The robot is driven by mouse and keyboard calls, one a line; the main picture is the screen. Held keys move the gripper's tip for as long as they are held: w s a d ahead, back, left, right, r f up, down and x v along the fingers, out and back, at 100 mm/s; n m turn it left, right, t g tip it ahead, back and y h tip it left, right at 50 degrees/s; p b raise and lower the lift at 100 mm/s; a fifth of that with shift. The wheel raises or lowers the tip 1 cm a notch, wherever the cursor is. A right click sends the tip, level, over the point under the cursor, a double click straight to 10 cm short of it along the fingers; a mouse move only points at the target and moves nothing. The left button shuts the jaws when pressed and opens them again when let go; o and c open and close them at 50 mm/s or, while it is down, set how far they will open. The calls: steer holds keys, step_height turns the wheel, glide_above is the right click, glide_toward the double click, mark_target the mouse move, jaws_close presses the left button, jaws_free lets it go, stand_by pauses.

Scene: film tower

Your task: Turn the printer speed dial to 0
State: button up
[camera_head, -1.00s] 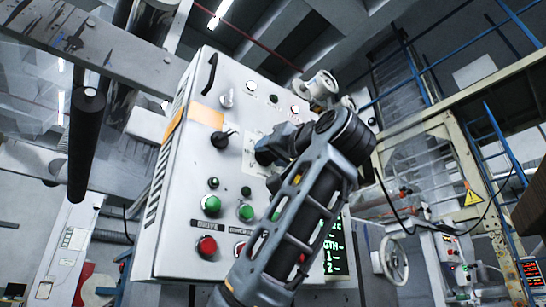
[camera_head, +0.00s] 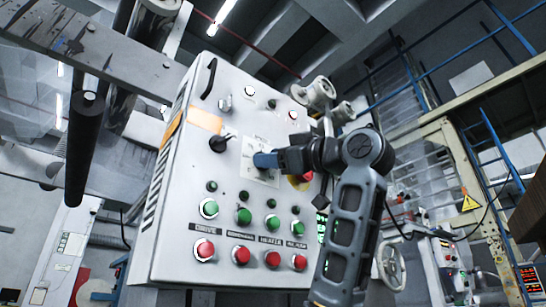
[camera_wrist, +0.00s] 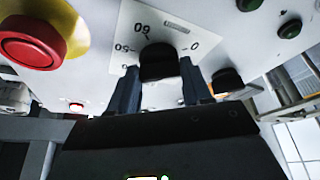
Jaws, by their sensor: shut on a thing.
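The printer speed dial (camera_wrist: 158,62) is a black knob on a white scale plate (camera_wrist: 135,24) with printed numbers, 60, 50 and 0 among them. My gripper (camera_wrist: 158,78) has one finger on each side of the knob and is shut on it. In the head view my gripper (camera_head: 264,160) reaches the panel from the right and covers the knob, with part of the white plate showing around it. I cannot tell which number the knob points to.
The grey control panel (camera_head: 165,235) carries another black knob (camera_head: 220,143) left of the gripper. Rows of green buttons (camera_head: 243,215) and red buttons (camera_head: 241,255) sit below. A red emergency button on yellow (camera_wrist: 35,42) is close to the gripper.

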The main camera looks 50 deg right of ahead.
steer(key=shift+d+f+n+g+y, duration=0.1)
steer(key=shift+n+g+y, duration=0.4)
steer(key=shift+n, duration=0.9)
steer(key=shift+y, duration=0.3)
steer(key=o, duration=1.1)
steer(key=shift+p, duration=0.3)
steer(key=shift+c, duration=0.2)
steer(key=shift+s, duration=0.1)
steer(key=b+v, duration=0.1)
steer(key=v, duration=0.6)
steer(key=shift+s, duration=0.25)
steer(key=shift+f, duration=0.1)
